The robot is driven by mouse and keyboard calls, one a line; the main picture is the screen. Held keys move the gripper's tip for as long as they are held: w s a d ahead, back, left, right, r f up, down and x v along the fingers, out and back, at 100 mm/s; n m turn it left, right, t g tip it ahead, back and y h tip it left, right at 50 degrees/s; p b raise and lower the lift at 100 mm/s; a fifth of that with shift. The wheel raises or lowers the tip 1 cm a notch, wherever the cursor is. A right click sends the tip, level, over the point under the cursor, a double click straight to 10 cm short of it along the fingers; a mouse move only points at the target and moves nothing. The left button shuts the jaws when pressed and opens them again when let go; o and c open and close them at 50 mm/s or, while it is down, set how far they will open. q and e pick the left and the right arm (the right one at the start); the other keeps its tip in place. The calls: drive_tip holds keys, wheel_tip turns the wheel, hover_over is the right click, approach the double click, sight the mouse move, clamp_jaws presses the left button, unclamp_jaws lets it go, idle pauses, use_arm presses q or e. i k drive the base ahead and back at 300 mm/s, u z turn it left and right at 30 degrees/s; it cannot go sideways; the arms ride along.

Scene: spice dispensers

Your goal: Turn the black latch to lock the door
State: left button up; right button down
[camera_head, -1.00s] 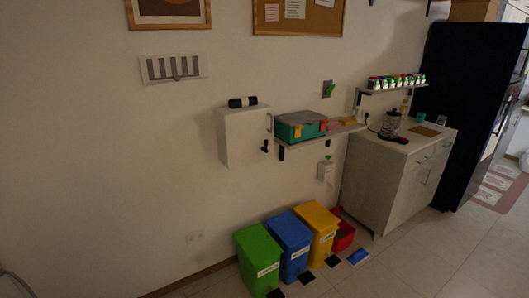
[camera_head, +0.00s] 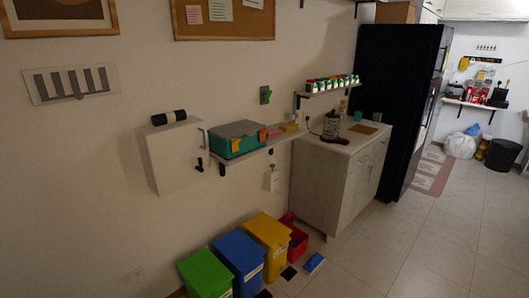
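A white wall cabinet (camera_head: 172,155) hangs on the wall left of centre. Its front door looks shut. A small black latch (camera_head: 199,164) sits low at the door's right edge, below a grey handle (camera_head: 203,135). The latch is small in this view, and I cannot tell whether it is turned to lock. Neither of my grippers is in view.
A black roll (camera_head: 168,118) lies on the cabinet. Right of it, a wall shelf (camera_head: 262,148) holds a teal box (camera_head: 236,138). Green, blue and yellow bins (camera_head: 238,258) stand below. A counter (camera_head: 325,190) and black fridge (camera_head: 395,105) stand right.

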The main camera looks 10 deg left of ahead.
sight(200, 168)
drive_tip(key=z, duration=0.8)
drive_tip(key=i, duration=2.05)
drive_tip(key=u, duration=0.25)
